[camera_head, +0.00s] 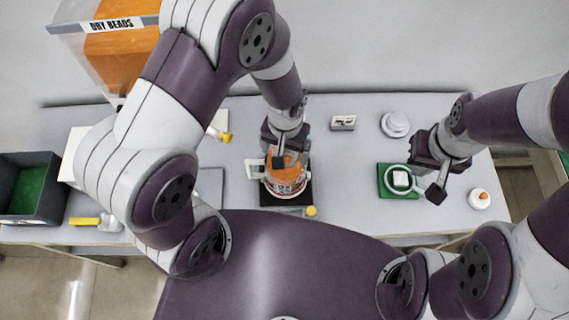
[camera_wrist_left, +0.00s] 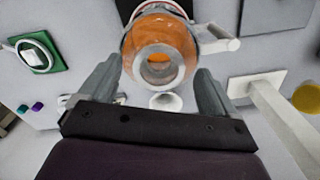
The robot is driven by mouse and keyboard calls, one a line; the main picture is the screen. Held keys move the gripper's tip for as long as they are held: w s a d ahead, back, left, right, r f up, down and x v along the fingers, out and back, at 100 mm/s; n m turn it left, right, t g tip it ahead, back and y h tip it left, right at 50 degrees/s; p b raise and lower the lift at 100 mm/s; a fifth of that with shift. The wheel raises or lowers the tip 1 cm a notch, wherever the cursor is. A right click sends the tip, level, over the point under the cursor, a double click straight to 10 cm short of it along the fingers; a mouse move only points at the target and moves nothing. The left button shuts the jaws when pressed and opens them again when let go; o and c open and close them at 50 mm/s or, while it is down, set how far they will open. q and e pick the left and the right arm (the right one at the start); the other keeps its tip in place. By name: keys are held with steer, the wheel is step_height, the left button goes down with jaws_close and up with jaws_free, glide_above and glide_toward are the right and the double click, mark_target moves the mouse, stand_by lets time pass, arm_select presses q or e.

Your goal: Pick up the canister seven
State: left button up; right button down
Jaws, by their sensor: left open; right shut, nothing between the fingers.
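An orange canister (camera_head: 287,184) with a pale lower band and a white side handle stands on a black pad (camera_head: 298,198) at the table's middle; I cannot read a number on it. My left gripper (camera_head: 284,160) is over its top from behind, open. In the left wrist view, the canister (camera_wrist_left: 160,42) shows a grey ring opening, beyond and between the two spread fingers (camera_wrist_left: 158,88); whether they touch it I cannot tell.
A bin labelled DRY BEADS (camera_head: 112,45) stands at the back left. A dark crate (camera_head: 38,188) is at the far left. A white round part (camera_head: 395,124), a small grey box (camera_head: 343,122) and a white bottle with an orange tip (camera_head: 479,198) stand on the right half.

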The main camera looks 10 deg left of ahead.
arm_select(q)
steer(key=shift+d+f, duration=0.1)
steer(key=shift+f, duration=0.5)
steer(key=c, duration=1.6)
steer(key=shift+r, duration=0.1)
